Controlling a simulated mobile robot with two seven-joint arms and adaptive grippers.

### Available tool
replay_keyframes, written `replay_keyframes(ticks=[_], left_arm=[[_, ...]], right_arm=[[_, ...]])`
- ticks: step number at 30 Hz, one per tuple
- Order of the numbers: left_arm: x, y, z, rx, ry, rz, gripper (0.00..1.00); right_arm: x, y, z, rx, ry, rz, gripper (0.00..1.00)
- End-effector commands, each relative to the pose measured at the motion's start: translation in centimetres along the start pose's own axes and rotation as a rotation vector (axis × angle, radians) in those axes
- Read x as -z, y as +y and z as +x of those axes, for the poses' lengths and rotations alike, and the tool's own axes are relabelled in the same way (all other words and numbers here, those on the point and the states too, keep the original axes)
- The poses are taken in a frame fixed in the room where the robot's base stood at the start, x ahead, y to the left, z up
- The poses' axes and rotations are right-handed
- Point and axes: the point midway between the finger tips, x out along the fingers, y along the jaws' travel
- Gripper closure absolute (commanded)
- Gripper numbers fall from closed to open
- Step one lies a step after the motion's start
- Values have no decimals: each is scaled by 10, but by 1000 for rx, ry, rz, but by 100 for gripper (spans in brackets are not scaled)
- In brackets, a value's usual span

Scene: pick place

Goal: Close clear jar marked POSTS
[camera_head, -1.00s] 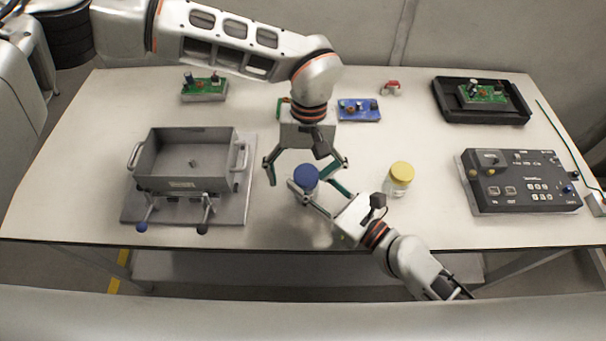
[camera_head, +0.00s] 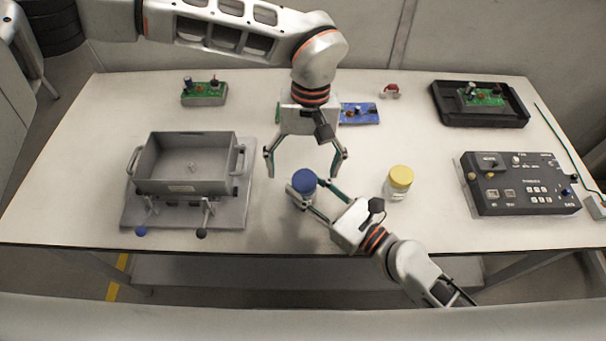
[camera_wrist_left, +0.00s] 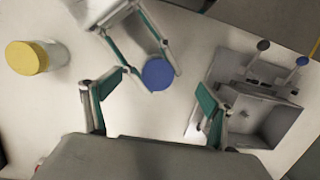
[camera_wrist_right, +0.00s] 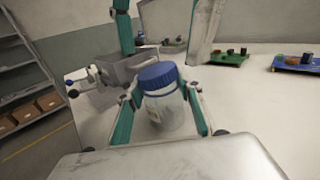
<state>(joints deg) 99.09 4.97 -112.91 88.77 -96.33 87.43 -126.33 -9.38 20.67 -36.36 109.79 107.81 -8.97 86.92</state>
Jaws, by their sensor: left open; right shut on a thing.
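A clear jar with a blue lid (camera_head: 304,181) stands upright on the table. In the right wrist view the clear jar (camera_wrist_right: 166,112) sits between the fingers, with the blue lid (camera_wrist_right: 158,75) on its top; its marking is not readable. My right gripper (camera_head: 318,194) is shut on the jar's body from the right. My left gripper (camera_head: 304,176) is open and empty, pointing down just behind and above the lid, apart from it. A second clear jar with a yellow lid (camera_head: 399,178) stands to the right. It also shows in the left wrist view (camera_wrist_left: 27,58).
A grey bin (camera_head: 188,165) on a plate stands left. A black control box (camera_head: 520,183) is right, with a black tray (camera_head: 447,107) behind it. Circuit boards (camera_head: 204,91) (camera_head: 360,113) and a small red part (camera_head: 389,91) lie at the back. The front middle is clear.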

Motion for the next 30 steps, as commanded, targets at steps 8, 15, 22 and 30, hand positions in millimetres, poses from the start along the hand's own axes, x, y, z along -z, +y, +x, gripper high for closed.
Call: replay_keyframes(ticks=[8,15,22,30], left_arm=[[0,0,-2,0,0,0,22],[0,0,-2,0,0,0,84],[0,0,-2,0,0,0,89],[0,0,0,0,0,0,89]], right_arm=[[0,0,0,0,0,0,100],[0,0,0,0,0,0,100],[0,0,0,0,0,0,100],[0,0,0,0,0,0,100]])
